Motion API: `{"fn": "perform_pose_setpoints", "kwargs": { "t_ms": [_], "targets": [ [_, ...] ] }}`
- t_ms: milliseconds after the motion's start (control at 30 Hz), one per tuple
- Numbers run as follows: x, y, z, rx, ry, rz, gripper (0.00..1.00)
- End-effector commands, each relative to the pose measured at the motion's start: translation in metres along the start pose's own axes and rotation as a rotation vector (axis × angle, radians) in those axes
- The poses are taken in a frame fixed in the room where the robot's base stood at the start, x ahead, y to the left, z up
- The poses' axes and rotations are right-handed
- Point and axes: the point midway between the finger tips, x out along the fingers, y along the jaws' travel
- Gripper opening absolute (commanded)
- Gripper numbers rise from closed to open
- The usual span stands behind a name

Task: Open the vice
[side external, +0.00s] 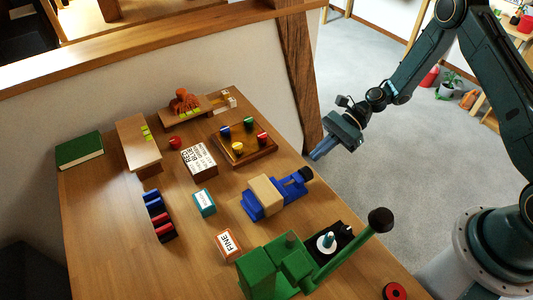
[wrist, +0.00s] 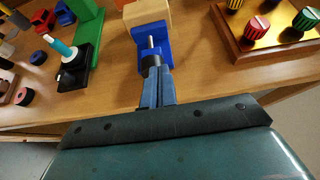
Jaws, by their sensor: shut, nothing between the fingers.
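The blue vice (side external: 280,201) stands on the table near its right edge, with a pale wooden block (side external: 265,195) between its jaws. A dark knob (side external: 306,173) sits at the end of its screw, on the side toward my arm. In the wrist view the vice (wrist: 153,43) shows its grey screw and the dark knob (wrist: 152,61) just beyond my fingertips. My gripper (side external: 315,157) is shut and empty, beside the knob at the table's edge. In the wrist view its blue fingers (wrist: 155,72) overlap the knob's near end; I cannot tell if they touch it.
A green lever press (side external: 280,264) with a black ball handle (side external: 381,220) stands in front of the vice. A wooden board with coloured knobs (side external: 243,146) lies behind it. Small boxes, including one marked FINE (side external: 229,244), lie left. Open floor lies beyond the table's right edge.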

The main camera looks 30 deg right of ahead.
Motion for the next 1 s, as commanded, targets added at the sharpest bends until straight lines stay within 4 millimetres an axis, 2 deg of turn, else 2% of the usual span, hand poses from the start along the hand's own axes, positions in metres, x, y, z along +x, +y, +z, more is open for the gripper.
{"fn": "perform_pose_setpoints", "kwargs": {
  "t_ms": [300,1000],
  "targets": [
    [0.019,0.000,0.010,0.000,0.000,0.000,0.00],
    [0.021,0.001,0.010,0.001,0.000,0.000,0.00]
  ]
}}
